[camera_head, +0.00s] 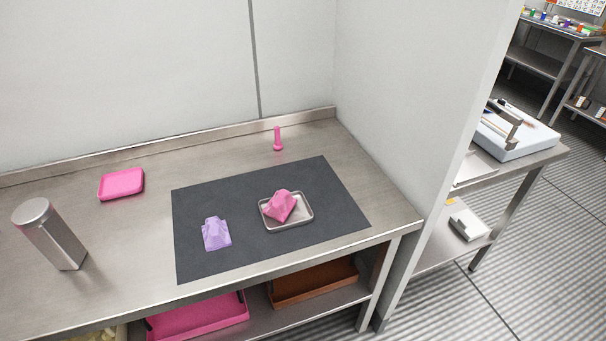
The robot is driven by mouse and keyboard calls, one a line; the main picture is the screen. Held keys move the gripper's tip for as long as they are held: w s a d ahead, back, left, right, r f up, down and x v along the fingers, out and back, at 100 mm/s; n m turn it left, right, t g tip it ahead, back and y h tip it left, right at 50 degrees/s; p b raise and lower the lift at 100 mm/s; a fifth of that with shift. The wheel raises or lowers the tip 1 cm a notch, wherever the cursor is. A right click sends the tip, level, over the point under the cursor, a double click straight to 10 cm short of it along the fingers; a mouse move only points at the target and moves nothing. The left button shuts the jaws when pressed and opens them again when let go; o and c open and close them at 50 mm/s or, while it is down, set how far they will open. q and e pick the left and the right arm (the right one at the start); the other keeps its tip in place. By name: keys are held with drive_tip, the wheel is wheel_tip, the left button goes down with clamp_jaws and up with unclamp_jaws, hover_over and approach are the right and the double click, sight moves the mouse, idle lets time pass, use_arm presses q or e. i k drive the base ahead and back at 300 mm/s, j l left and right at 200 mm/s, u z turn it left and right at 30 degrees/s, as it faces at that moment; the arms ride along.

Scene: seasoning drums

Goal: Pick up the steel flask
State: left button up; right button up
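The steel flask (52,236) is a tall, square-sided metal container with a rounded lid. It stands upright on the left part of the steel table (120,270), left of the dark mat. Nothing touches it. Neither of my grippers is in view.
A dark mat (200,262) bears a lilac faceted object (216,234) and a small metal tray (289,227) holding a pink faceted object (281,206). A pink tray (121,184) and a pink peg-like object (277,139) stand behind. Walls close the back and right. A lower shelf holds trays.

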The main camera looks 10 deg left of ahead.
sight(37, 218)
drive_tip(key=u, duration=2.05)
